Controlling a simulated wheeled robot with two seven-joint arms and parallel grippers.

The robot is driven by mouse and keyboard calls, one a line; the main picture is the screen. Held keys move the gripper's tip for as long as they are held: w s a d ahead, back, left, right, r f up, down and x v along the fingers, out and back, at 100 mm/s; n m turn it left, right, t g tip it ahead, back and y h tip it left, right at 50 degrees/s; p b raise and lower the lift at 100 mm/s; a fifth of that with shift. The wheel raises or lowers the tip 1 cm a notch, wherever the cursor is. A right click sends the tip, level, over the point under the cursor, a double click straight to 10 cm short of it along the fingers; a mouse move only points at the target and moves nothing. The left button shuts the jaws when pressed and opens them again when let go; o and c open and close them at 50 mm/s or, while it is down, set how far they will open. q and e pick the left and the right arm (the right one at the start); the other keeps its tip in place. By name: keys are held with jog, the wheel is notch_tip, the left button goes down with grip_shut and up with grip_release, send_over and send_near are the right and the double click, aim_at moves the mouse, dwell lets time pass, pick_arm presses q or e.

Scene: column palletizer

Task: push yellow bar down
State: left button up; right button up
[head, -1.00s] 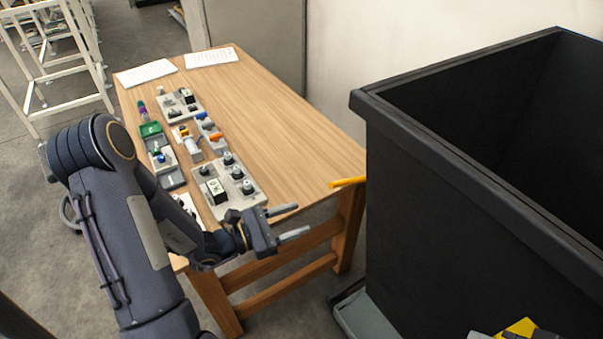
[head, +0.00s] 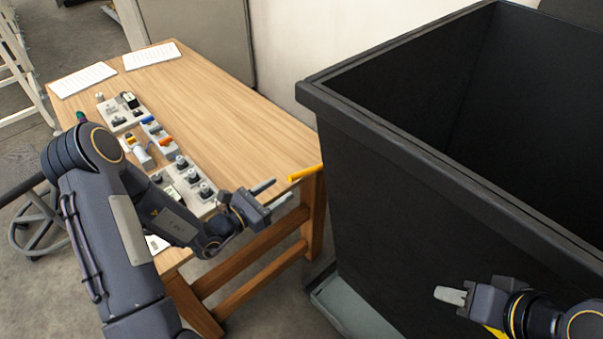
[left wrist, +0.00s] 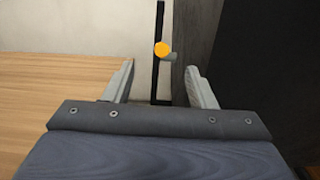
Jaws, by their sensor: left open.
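The yellow bar (head: 305,173) sticks out by the right edge of the wooden table, beside the black bin, in the head view. In the left wrist view its round orange-yellow end (left wrist: 161,48) shows on a thin black upright, centred just beyond my fingertips. My left gripper (head: 276,192) is open and empty, in front of and slightly left of the bar, apart from it. Its spread fingers also show in the left wrist view (left wrist: 160,72). My right gripper (head: 440,294) is at the lower right, before the bin; its fingers overlap, so I cannot tell its opening.
The large black bin (head: 400,140) fills the right side, close to the table (head: 225,95). Control blocks with knobs (head: 190,180) stand on the table's left part, partly behind my left arm. Two white keyboards (head: 150,54) lie at the back. A grey tray (head: 352,310) is on the floor.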

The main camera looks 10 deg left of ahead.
pick_arm(q)
jog(key=shift+b+x, duration=0.7)
jog(key=shift+x, duration=3.95)
jog(key=shift+c, duration=0.3)
jog(key=c, duration=0.9)
jog(key=shift+c, duration=0.2)
